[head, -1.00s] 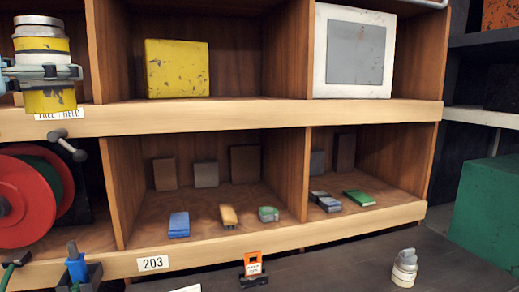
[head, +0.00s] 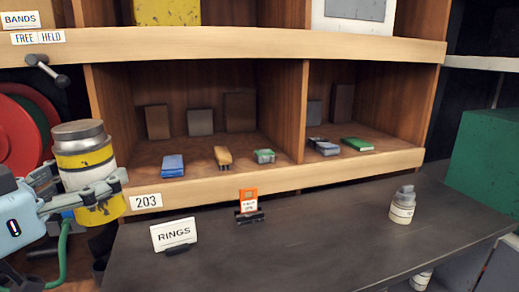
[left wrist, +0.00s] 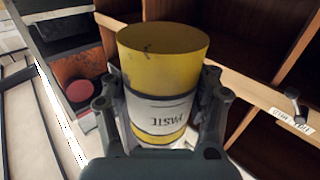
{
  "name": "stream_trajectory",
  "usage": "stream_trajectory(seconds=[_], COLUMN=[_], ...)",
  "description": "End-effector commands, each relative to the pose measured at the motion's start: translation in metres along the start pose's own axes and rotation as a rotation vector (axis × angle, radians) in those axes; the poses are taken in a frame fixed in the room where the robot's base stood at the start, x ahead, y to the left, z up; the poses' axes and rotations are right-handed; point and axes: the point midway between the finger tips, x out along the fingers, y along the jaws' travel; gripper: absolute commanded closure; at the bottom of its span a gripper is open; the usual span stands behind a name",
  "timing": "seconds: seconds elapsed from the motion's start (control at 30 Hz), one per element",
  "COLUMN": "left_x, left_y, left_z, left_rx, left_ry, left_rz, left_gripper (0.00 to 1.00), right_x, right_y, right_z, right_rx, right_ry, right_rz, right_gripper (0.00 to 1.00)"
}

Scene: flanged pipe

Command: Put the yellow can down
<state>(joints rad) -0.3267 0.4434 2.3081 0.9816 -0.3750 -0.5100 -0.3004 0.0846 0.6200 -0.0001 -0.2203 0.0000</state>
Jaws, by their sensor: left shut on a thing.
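The yellow can (head: 84,160) has a grey metal lid, a white band and yellow bands, with scuffed paint. My left gripper (head: 95,192) is shut around its lower part and holds it roughly upright. The can hangs in front of the shelf's left end, left of the dark worktop. In the left wrist view the can (left wrist: 165,75) sits between both fingers, its yellow end towards the top and its white label printed with upside-down text. My right gripper is not in view.
The dark grey worktop (head: 300,240) has broad clear room. On it stand a RINGS card (head: 173,234), a small orange-and-white tag (head: 248,202) and a white bottle (head: 402,205). The wooden shelf (head: 285,178) behind holds small blocks. A red reel (head: 18,135) is at far left.

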Motion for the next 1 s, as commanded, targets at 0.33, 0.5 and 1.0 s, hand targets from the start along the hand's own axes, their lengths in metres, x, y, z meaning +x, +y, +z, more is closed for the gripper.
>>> stream_trajectory(seconds=[0.33,0.5,1.0], left_x=[-0.001,-0.002,-0.002], left_y=[0.001,0.001,0.001], left_z=[0.116,0.143,0.150], left_rx=[-0.005,-0.007,-0.007], left_ry=[-0.008,-0.012,-0.013], left_rz=[0.000,0.000,0.001], left_gripper=[1.00,1.00,1.00], right_x=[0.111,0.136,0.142], right_y=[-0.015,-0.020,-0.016], right_z=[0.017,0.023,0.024], right_rx=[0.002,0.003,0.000], right_ry=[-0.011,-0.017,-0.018], right_rz=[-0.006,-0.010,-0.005], right_gripper=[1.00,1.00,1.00])
